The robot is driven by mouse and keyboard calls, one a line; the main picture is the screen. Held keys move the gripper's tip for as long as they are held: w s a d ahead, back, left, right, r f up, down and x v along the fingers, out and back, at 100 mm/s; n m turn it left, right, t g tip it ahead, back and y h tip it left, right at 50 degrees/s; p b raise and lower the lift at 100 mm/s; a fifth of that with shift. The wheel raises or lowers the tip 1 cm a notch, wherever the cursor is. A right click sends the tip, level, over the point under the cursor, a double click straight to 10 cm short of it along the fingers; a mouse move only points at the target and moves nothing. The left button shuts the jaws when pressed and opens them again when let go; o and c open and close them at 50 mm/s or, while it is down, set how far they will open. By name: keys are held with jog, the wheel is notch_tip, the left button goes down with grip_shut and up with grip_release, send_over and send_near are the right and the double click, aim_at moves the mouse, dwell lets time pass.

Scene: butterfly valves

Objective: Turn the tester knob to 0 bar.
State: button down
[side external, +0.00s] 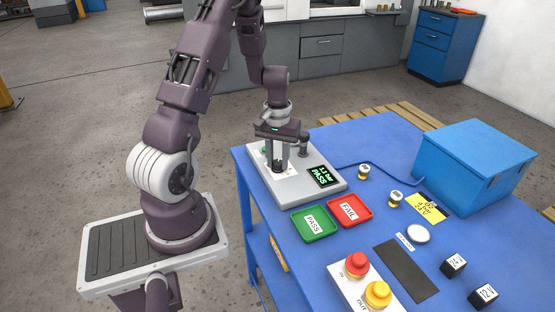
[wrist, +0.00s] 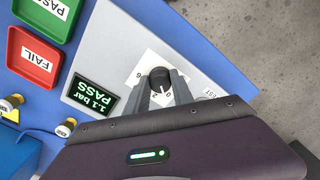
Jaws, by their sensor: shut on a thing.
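The tester (side external: 325,192) is a light grey box at the left end of the blue table. Its black knob (wrist: 159,74) stands on a white dial plate with printed numbers, including 6, 2 and 0. My gripper (side external: 277,166) points down over the tester and is shut on the knob, with one finger on each side; it also shows in the wrist view (wrist: 161,82). The fingers partly cover the dial, and I cannot tell the knob's exact setting. The tester's display (wrist: 91,98) reads 1.1 bar PASS in green.
A green PASS tray (side external: 314,224) and a red FAIL tray (side external: 349,211) lie before the tester. Several small valves, a blue box (side external: 472,165), a red button (side external: 357,264) and a yellow button (side external: 378,293) are further right. A post (side external: 304,144) stands close beside my gripper.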

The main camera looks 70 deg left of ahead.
jog(key=shift+n, duration=0.6)
jog(key=c, duration=1.1)
grip_release()
jog(key=shift+r, duration=0.1)
